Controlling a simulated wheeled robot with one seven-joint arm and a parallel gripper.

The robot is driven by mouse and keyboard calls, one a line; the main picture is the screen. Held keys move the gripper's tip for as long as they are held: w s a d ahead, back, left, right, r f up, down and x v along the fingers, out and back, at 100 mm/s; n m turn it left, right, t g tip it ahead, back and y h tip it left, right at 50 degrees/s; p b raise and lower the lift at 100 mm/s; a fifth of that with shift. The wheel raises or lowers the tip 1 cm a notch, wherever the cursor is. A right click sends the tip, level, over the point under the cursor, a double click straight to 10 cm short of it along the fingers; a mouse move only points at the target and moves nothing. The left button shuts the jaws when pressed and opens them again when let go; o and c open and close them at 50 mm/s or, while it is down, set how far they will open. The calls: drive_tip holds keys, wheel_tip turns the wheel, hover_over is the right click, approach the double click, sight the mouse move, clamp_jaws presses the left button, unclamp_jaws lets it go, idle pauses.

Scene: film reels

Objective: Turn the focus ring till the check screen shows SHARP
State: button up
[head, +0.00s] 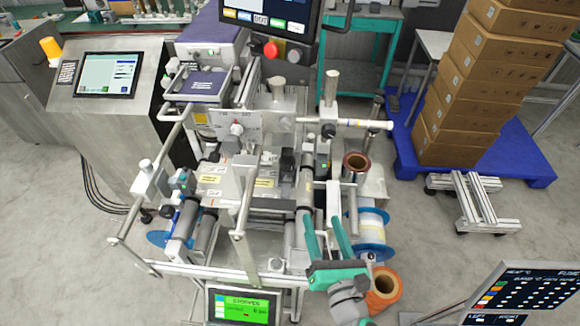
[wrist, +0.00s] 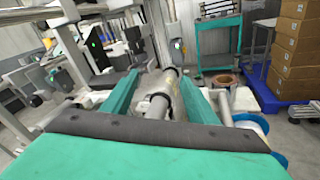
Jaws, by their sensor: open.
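My gripper (head: 323,224) has two teal fingers. It is open in front of the machine, at its right side. In the wrist view my gripper (wrist: 158,88) frames a pale roller (wrist: 158,104) with dark bands beyond the fingers; I see no contact. I cannot tell the focus ring for sure. A round knob (head: 237,129) sits on a pale dial plate with a red mark, and a small black camera-like block (head: 287,161) stands mid-machine. A green-lit screen (head: 246,308) is at the front bottom; its words are too small to read.
Stacked boxes (head: 468,85) stand on a blue pallet (head: 531,158). A console screen (head: 106,75) is at left.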

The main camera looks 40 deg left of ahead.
sight(289, 167)
drive_tip(key=w+a+r+n, duration=0.1)
drive_tip(key=w+a, duration=0.1)
drive_tip(key=a, duration=0.2)
drive_tip(key=w+a+r+n+y, duration=0.1)
drive_tip(key=w+a+n, duration=0.1)
drive_tip(key=a, duration=0.3)
drive_tip(key=w+a+r+n+g, duration=0.1)
drive_tip(key=w+a+r+n, duration=0.1)
drive_tip(key=a, duration=0.3)
drive_tip(key=shift+w+a+y, duration=0.25)
drive_tip(key=shift+w+y, duration=0.1)
drive_tip(key=shift+y, duration=0.05)
drive_tip(key=shift+w+a+r, duration=0.1)
drive_tip(key=shift+w+a, duration=0.15)
drive_tip(key=shift+a, duration=0.35)
drive_tip(key=c, duration=1.1)
